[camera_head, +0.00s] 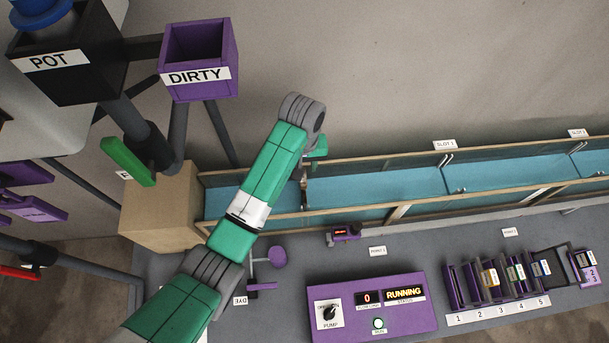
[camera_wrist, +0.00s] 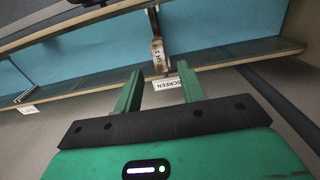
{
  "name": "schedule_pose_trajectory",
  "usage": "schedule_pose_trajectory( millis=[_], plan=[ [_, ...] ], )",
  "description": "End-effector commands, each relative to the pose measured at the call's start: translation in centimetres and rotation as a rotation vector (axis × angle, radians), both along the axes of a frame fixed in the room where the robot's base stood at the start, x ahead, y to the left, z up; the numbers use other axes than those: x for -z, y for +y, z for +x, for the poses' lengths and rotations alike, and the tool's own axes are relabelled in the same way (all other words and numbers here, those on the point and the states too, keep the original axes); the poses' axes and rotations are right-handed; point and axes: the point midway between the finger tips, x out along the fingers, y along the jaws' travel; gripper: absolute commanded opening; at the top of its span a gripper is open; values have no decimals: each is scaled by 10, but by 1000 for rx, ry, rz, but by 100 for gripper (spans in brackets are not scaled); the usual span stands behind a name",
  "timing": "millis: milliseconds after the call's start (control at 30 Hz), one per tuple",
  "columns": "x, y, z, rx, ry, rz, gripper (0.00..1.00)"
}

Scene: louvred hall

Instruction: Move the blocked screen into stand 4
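A thin upright piece with a pale tag (camera_wrist: 157,52), apparently a screen's edge or handle, stands across the blue-floored channel (camera_wrist: 230,38) in the wrist view. It also shows small in the head view (camera_head: 304,188); whether it is blocked cannot be told. My gripper (camera_wrist: 160,72) is open; its two green fingers point toward this piece, with no visible grip on it. In the head view my gripper (camera_head: 312,158) is over the channel's left end, partly hidden by my arm. The purple numbered stands (camera_head: 455,290) are at lower right; stand 4's exact contents are unclear.
A purple control panel (camera_head: 400,325) reads RUNNING, with 0 on its display. A purple DIRTY bin (camera_head: 203,88) and a black POT (camera_head: 65,80) are at upper left.

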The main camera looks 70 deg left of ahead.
Motion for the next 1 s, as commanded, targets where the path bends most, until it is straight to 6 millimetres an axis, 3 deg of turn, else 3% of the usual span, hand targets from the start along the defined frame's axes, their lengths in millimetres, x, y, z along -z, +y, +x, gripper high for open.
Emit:
schedule_pose_trajectory(
  millis=[33, 100, 433, 1000],
  plan=[
    [16, 0, 0, 0, 0, 0, 40],
    [28, 0, 0, 1, 0, 0, 40],
    [72, -1, 1, 1, -1, -1, 40],
    [75, 0, 1, 2, -1, 1, 40]
  ],
)
